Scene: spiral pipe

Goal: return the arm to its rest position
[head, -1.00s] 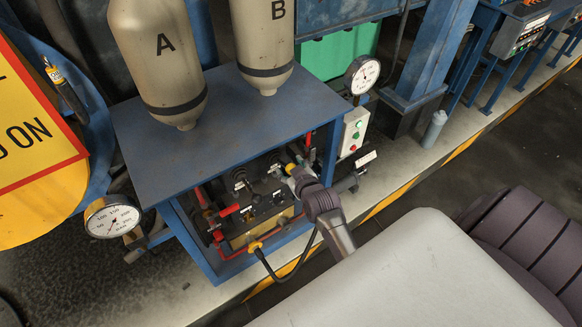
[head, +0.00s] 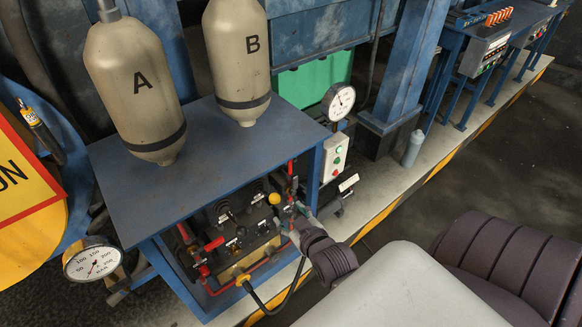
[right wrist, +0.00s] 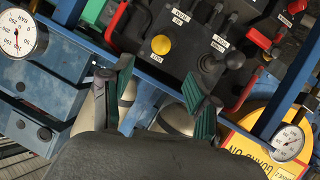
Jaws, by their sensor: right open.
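My right gripper (head: 297,222) is in front of the open front of the blue cabinet (head: 205,140), at the lower middle of the head view. In the right wrist view its two green-padded fingers (right wrist: 162,88) stand wide apart with nothing between them. My right arm (head: 330,258) reaches in from the lower right, partly hidden by my own body. A yellow knob (head: 274,198) on the control panel is clear of the fingers; it also shows in the right wrist view (right wrist: 161,44). My left gripper is not in view.
Levers (right wrist: 212,62) and red handles (head: 213,244) stick out of the panel. Tanks A (head: 135,95) and B (head: 237,60) stand on top. A yellow-ended black hose (head: 262,300) loops below the gripper. Dark floor at the right is free.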

